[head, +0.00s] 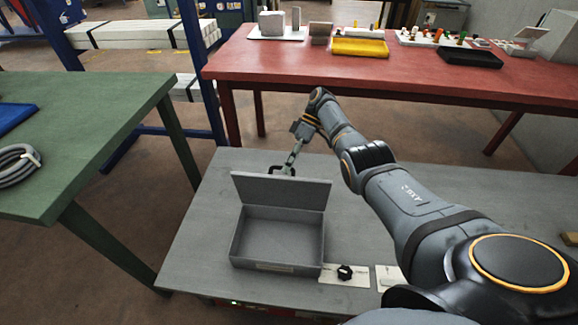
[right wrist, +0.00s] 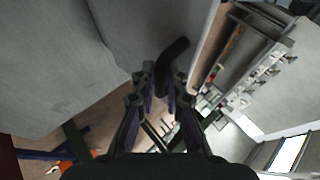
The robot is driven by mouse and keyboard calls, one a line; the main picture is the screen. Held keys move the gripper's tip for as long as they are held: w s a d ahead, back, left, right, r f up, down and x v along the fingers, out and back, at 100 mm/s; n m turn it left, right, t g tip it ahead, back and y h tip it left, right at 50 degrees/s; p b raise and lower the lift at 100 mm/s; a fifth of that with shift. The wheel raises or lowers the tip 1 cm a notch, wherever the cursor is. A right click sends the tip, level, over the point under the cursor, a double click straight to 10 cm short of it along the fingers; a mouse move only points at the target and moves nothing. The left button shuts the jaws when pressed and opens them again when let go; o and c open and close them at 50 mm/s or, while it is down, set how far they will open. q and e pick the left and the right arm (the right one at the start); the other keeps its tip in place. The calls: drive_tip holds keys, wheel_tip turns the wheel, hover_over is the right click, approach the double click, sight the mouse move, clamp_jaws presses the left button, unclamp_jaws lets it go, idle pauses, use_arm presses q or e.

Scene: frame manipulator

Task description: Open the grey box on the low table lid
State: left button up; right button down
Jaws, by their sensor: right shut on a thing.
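The grey box (head: 233,245) stands on the grey low table (head: 190,260) in the head view. Its lid (head: 280,192) stands up, raised at the far side, and the inside looks empty. My right gripper (head: 285,169) is at the lid's top edge, behind it. In the right wrist view the right gripper (right wrist: 161,85) is shut on the dark curved handle (right wrist: 172,57) of the lid. In the head view the handle is mostly hidden by the gripper and lid. My left gripper is not in view.
A black knob (head: 345,271) on a pale plate lies right of the box. A green table (head: 90,130) with a coiled grey hose (head: 15,165) is at the left. A red table (head: 400,75) with trays and small parts is behind.

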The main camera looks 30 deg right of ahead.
drive_tip(key=shift+s+f, duration=0.2)
drive_tip(key=shift+f, duration=0.3)
drive_tip(key=c, duration=1.7)
unclamp_jaws()
drive_tip(key=o, duration=0.3)
drive_tip(key=shift+w+d+f, duration=0.1)
drive_tip(key=shift+w, duration=0.25)
drive_tip(key=shift+o, duration=0.2)
drive_tip(key=shift+s+r, duration=0.1)
drive_tip(key=shift+r, duration=0.15)
